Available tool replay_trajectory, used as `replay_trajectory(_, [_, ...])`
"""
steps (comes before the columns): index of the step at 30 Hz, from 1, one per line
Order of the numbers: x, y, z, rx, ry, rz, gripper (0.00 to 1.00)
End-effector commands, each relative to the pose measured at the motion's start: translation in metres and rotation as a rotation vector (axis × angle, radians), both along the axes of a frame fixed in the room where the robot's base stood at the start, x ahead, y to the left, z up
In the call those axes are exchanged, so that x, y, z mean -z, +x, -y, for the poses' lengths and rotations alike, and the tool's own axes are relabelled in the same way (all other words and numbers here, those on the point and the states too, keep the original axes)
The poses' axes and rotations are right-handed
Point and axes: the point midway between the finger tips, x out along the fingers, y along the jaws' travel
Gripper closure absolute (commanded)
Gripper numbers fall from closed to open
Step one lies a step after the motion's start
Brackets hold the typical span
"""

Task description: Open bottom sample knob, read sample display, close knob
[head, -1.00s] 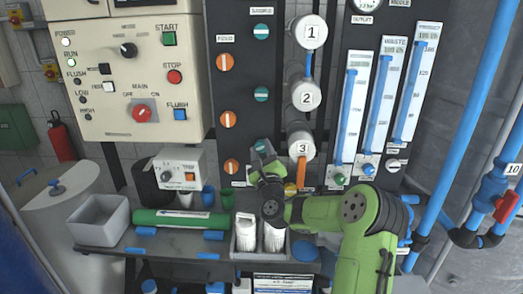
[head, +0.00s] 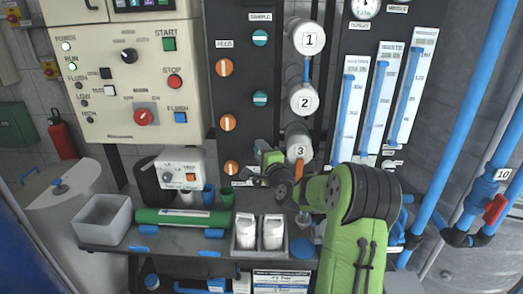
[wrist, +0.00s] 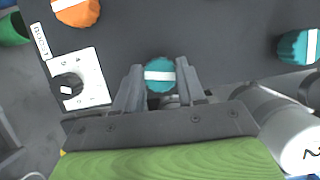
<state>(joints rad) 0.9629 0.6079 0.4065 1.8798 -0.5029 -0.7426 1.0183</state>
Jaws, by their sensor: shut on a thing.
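My gripper (wrist: 160,85) is shut on the bottom sample knob (wrist: 160,75), a teal knob with a white stripe, one finger on each side. In the wrist view the stripe runs level, across the line of the stripe on the neighbouring teal knob (wrist: 298,46). In the head view my gripper (head: 266,160) is at the lower end of the sample column and mostly hides the held knob. The middle (head: 260,98) and top (head: 260,38) sample knobs have level stripes. A display (head: 148,4) with coloured readouts is partly cut off at the top; I cannot read it.
Orange feed knobs (head: 226,68) stand left of the sample column. White numbered cylinders (head: 304,100) stand close on its right. Below are a bench with a green cylinder (head: 180,218), a grey bin (head: 103,218) and a holder with white bottles (head: 260,235).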

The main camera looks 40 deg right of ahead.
Motion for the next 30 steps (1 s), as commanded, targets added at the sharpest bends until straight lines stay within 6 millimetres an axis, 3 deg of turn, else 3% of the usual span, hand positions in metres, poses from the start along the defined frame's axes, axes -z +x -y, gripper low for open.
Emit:
replay_trajectory(12, [-0.0003,0.0003,-0.0007,-0.002,-0.172,-0.132,0.91])
replay_trajectory(30, [0.0002,0.0001,-0.0005,-0.001,-0.205,-0.159,0.91])
